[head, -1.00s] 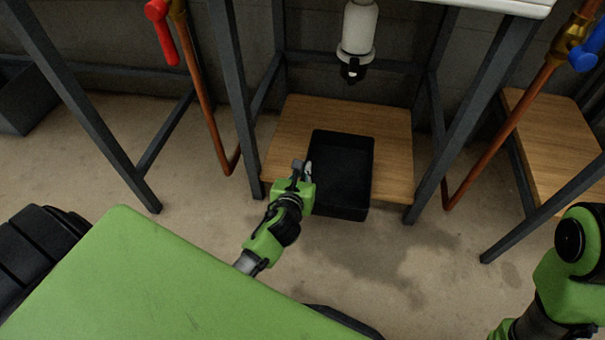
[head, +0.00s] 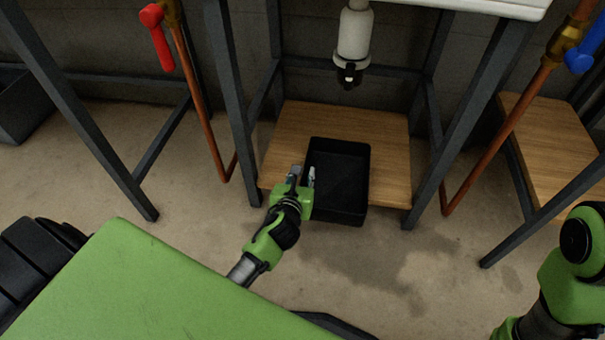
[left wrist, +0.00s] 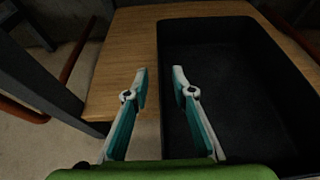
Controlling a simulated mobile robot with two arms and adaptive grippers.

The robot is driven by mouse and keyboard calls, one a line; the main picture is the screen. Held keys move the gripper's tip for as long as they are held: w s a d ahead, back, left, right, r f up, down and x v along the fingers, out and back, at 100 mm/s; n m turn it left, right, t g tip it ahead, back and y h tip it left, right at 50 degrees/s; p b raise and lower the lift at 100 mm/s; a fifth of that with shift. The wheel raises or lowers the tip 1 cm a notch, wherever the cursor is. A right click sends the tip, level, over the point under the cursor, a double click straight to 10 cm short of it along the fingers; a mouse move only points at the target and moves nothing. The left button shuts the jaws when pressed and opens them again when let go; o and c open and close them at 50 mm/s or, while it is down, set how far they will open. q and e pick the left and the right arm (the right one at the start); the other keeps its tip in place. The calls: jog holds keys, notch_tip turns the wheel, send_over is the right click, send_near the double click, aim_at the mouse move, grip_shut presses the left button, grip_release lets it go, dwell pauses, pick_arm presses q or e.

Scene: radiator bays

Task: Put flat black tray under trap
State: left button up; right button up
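The flat black tray (head: 340,178) rests on the low wooden shelf (head: 285,130) under the bench. Its near end reaches past the shelf's front edge. It also shows in the left wrist view (left wrist: 230,90). The white trap (head: 354,38) with a dark lower fitting hangs above and behind the tray. My left gripper (head: 302,174) is open and empty at the tray's left near side. In the left wrist view, the two fingers (left wrist: 160,84) stand apart, close to the tray's left wall; I cannot tell if they touch it. Of my right arm only links show; its gripper is out of view.
Dark metal bench legs (head: 233,100) and (head: 470,110) flank the shelf. A copper pipe with a red valve handle (head: 158,38) stands left, one with a blue handle (head: 587,48) right. Another wooden shelf (head: 550,145) is at right. Open floor lies in front.

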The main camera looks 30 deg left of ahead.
pick_arm(q)
jog(key=v, duration=1.2)
